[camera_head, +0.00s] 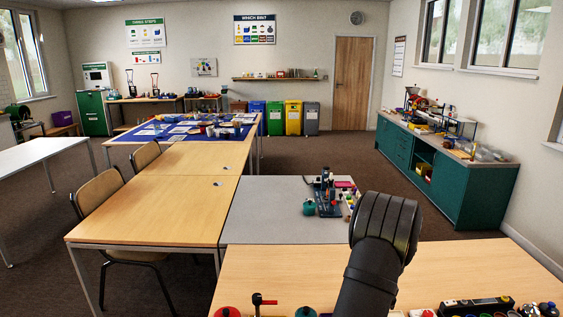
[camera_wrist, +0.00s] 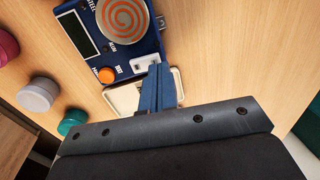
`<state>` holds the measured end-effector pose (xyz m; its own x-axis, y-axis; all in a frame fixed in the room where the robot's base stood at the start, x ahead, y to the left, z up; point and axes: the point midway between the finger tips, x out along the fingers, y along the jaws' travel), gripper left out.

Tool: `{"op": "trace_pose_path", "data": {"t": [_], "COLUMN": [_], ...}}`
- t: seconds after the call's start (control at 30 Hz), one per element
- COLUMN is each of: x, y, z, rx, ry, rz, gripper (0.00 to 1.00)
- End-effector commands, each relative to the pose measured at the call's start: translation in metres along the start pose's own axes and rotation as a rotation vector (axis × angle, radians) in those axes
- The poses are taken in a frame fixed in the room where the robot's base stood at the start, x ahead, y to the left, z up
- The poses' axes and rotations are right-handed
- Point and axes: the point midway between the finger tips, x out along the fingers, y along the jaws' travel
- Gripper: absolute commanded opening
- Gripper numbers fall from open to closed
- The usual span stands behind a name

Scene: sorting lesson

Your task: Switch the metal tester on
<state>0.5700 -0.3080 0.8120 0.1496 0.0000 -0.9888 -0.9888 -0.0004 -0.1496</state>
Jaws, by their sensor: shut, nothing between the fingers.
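The metal tester appears to be the blue device (camera_wrist: 88,62) at the top of the wrist view. It has a dark blank screen (camera_wrist: 76,34), a disc with an orange spiral (camera_wrist: 123,20), a round orange button (camera_wrist: 106,75) and a small white switch plate (camera_wrist: 138,66). My gripper (camera_wrist: 158,70) is shut and empty. Its blue fingertips are right beside the switch plate, over the device's lower right corner. I cannot tell whether they touch it. In the head view the gripper and the device are hidden behind my arm or below the frame.
A cream tray (camera_wrist: 122,100) lies under the fingers. Pink, grey (camera_wrist: 38,95) and teal (camera_wrist: 72,122) round pieces stand left of the device. In the head view small items, including a red-topped one (camera_head: 228,312), line the wooden table's (camera_head: 480,270) near edge.

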Motion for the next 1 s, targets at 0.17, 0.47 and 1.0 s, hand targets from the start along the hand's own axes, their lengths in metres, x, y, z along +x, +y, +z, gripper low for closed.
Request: {"op": "trace_pose_path", "data": {"t": [0.17,0.47,1.0], "x": [0.002,0.007,0.015], "y": [0.000,0.001,0.002], "z": [0.000,0.000,0.000], "rx": [0.000,0.000,0.000], "ry": [0.000,0.000,0.000], "rz": [0.001,0.001,0.000], "gripper": [0.00,0.00,0.00]}}
